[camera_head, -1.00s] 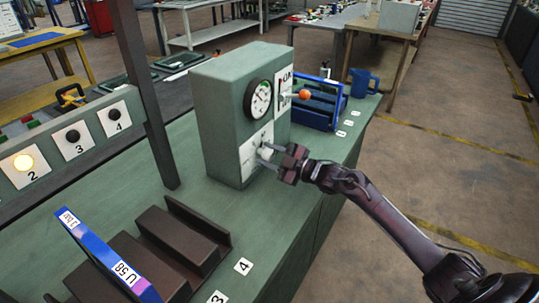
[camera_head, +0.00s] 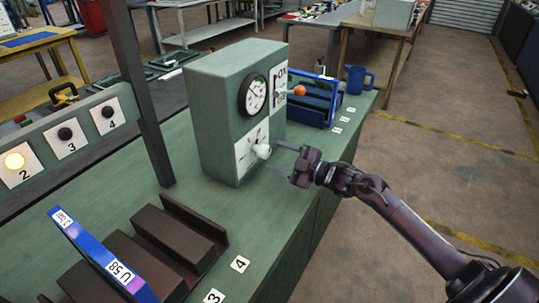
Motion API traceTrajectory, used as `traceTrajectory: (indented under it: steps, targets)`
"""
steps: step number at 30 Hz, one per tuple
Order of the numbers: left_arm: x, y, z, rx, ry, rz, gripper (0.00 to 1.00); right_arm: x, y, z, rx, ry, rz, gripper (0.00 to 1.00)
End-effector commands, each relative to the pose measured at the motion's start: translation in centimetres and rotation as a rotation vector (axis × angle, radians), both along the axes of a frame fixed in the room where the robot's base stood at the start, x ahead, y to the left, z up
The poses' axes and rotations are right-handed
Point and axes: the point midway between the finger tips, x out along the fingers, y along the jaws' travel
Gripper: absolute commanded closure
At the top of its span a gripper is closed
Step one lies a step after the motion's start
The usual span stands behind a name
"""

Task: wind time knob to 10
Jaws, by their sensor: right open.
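The plate's markings are too small to read. A round black-rimmed gauge (camera_head: 254,95) sits above it. My right gripper (camera_head: 281,161) is open and empty, to the right of the knob and apart from it, with its fingers pointing toward the box. My left gripper is not in view.
A lever with an orange ball (camera_head: 299,90) sticks out from the box's upper right. A brown stepped holder (camera_head: 180,235) and a blue frame labelled U 58 (camera_head: 105,262) are at front left. A dark post (camera_head: 145,100) rises left of the box.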

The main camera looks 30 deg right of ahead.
Motion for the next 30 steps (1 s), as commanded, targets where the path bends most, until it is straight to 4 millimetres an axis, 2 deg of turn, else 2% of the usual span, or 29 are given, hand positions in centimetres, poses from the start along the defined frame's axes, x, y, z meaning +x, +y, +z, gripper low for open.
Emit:
traceTrajectory:
  steps: [3,9,30]
  targets:
    - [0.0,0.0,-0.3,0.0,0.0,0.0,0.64,-1.4,-0.8,-0.2,-0.001,0.004,-0.001,0.41]
    - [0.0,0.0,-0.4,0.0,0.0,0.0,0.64,-2.5,-1.4,0.0,0.0,0.001,0.001,0.41]
    - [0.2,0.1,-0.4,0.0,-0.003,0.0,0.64,-2.5,-1.5,0.0,0.0,0.0,0.0,0.41]
